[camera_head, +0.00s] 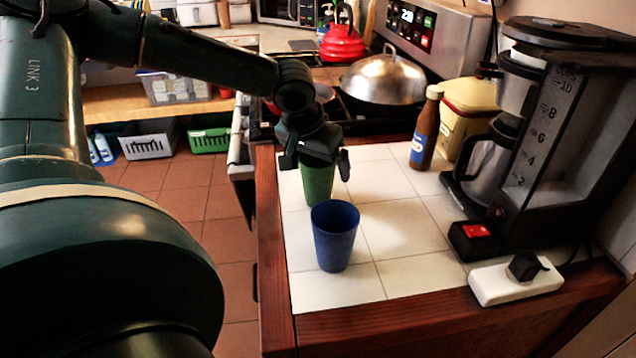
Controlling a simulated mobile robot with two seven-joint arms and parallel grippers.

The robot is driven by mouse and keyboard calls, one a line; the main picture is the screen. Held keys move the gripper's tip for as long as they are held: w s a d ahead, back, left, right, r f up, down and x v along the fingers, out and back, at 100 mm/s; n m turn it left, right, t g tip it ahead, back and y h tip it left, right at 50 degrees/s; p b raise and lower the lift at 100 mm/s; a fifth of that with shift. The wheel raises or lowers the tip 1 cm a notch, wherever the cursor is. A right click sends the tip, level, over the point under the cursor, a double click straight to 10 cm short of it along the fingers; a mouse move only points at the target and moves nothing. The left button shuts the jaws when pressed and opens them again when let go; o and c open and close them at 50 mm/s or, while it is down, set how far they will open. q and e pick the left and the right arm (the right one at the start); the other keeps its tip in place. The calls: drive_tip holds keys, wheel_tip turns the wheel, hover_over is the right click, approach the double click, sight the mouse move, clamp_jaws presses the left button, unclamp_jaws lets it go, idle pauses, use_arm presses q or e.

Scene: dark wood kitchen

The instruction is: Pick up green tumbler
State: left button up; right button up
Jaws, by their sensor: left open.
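The green tumbler (317,187) stands upright on the white tiled counter (400,215). My left gripper (317,165) is directly over its top, pointing down, with its jaws open. Its fingers are at the tumbler's rim, one to each side, and hide the rim. I cannot tell whether they touch it. A blue tumbler (335,240) stands upright just in front of the green one, close to it. My right gripper does not show.
A brown bottle (424,132), a yellow canister (465,118) and a coffee maker (540,130) stand on the right. A white power strip (512,283) lies at the front right. The stove behind holds a domed pan (384,80) and a red kettle (342,42).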

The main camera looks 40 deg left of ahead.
use_arm(q)
drive_tip(key=shift+w+f, duration=0.25)
drive_tip(key=shift+f, duration=0.3)
drive_tip(key=shift+c, duration=0.4)
drive_tip(key=c, duration=1)
